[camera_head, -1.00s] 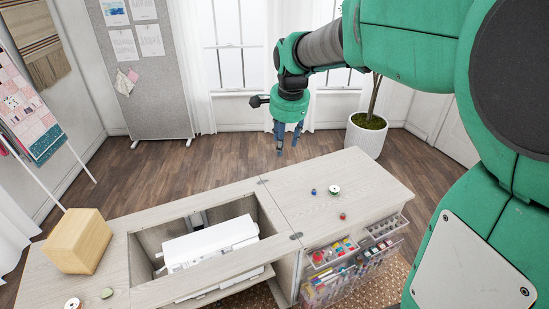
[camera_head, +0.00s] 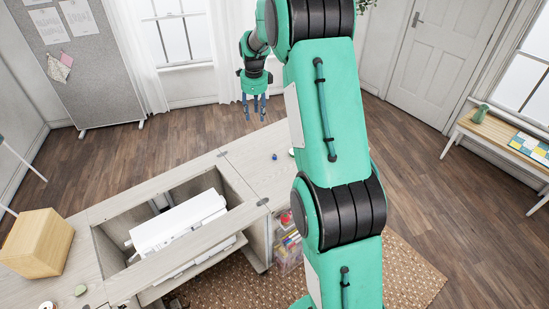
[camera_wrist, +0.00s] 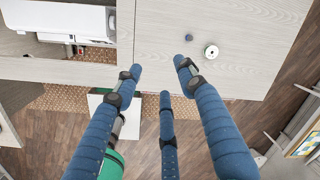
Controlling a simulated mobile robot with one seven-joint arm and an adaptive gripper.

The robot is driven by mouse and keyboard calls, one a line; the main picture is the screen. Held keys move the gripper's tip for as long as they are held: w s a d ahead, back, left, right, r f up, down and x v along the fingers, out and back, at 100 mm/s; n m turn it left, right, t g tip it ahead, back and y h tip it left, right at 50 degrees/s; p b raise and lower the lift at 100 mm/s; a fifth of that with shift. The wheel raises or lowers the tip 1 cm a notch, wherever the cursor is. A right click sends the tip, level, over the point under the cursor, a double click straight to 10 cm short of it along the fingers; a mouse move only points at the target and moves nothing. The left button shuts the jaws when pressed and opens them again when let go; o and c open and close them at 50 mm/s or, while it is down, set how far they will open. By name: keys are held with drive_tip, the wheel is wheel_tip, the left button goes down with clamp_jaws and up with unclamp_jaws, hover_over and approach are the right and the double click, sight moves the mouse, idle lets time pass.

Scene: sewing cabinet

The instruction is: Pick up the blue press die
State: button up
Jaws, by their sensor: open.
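The blue press die (camera_head: 274,156) is a small, dark blue piece on the right part of the wooden cabinet top (camera_head: 244,170). In the wrist view, the die (camera_wrist: 188,37) lies on the pale top, beyond the fingertips. My gripper (camera_head: 254,112) has blue fingers and hangs in the air beyond the cabinet's far edge, apart from the die. In the wrist view its fingers (camera_wrist: 160,76) are spread apart with nothing between them.
A white machine (camera_head: 180,222) sits in the cabinet's open well. A wooden box (camera_head: 37,244) stands at the left. My arm hides the cabinet's right end in the head view.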

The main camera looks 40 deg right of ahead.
drive_tip(key=w+d+f+m, duration=0.35)
drive_tip(key=d+f, duration=0.35)
drive_tip(key=f, duration=0.3)
drive_tip(key=m+g, duration=0.1)
drive_tip(key=m, duration=0.4)
hover_over(275, 156)
wheel_tip(275, 156, down, 11)
drive_tip(key=shift+w+d+r+y+p, duration=0.1)
drive_tip(key=shift+w+y+p, duration=0.2)
drive_tip(key=shift+w, duration=0.05)
drive_tip(key=shift+f+b, duration=0.35)
drive_tip(key=shift+f, duration=3.9)
drive_tip(key=shift+f, duration=0.1)
drive_tip(key=shift+f, duration=2.55)
drive_tip(key=shift+c, duration=0.5)
